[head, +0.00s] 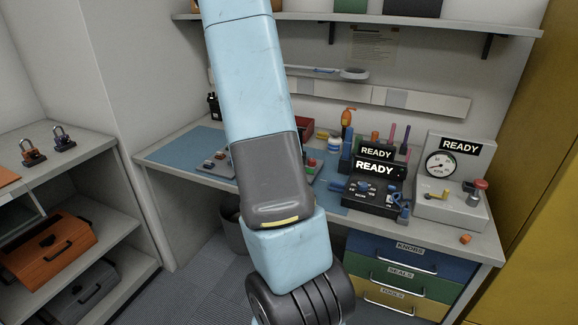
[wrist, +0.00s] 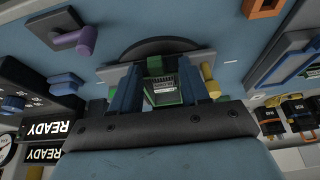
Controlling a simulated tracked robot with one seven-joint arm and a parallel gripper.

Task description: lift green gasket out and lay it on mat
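In the wrist view my gripper (wrist: 164,84) has its two blue fingers spread apart. Between and beyond them shows a small dark unit with a printed label (wrist: 164,85) and green edges (wrist: 154,66). I cannot tell whether this green is the gasket, and no contact with the fingers is clear. A dark rounded part (wrist: 158,47) lies just past the fingertips. The blue mat shows on the desk in the head view (head: 186,152). In the head view my own arm crosses the middle and hides my gripper and part of the desk.
A black READY unit (head: 372,186) and a grey gauge box (head: 455,185) stand on the desk's right. Drawers (head: 400,275) are below, one labelled SEALS. The mat's left end is clear.

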